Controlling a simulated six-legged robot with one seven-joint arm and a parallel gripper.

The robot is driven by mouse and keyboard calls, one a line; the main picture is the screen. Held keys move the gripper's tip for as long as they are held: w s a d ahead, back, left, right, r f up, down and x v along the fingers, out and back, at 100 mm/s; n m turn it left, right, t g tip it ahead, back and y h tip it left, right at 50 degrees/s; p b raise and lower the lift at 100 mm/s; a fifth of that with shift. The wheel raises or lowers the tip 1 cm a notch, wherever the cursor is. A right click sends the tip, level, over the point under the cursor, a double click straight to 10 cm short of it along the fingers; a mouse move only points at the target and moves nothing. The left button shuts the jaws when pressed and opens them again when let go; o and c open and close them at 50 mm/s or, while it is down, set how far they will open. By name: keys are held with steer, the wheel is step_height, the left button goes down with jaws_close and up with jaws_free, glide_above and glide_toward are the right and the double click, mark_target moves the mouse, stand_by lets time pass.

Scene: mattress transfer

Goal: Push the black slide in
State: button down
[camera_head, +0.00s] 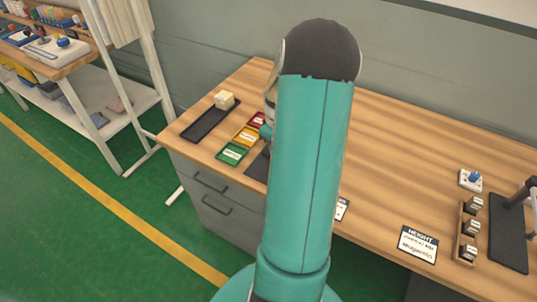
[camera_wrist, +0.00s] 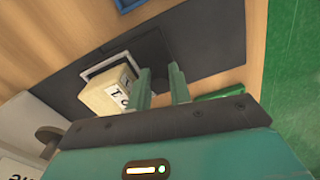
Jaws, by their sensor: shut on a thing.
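In the wrist view, my gripper (camera_wrist: 163,84) shows two teal fingers with a narrow dark gap between them. It appears shut on part of the black slide (camera_wrist: 154,48), a dark flat piece just beyond the fingertips; the grip itself is hard to see. A cream block (camera_wrist: 104,95) with printed letters sits just left of the fingers, by a pale-edged frame (camera_wrist: 105,64) on a dark strip. In the head view, my arm hides the gripper and most of the dark piece (camera_head: 257,167) beside it on the desk.
On the wooden desk (camera_head: 390,150) stand a black tray (camera_head: 205,122) with a cream block (camera_head: 224,99), and red (camera_head: 257,119), yellow (camera_head: 246,136) and green (camera_head: 232,153) trays. A sign (camera_head: 418,244) and a wooden rack (camera_head: 463,240) are at right. The desk's middle right is clear.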

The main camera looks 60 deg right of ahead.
steer(key=d, duration=0.3)
steer(key=shift+w+d, duration=0.2)
steer(key=c, duration=1.6)
jaws_free()
steer(key=shift+o, duration=0.2)
step_height(320, 180, up, 14)
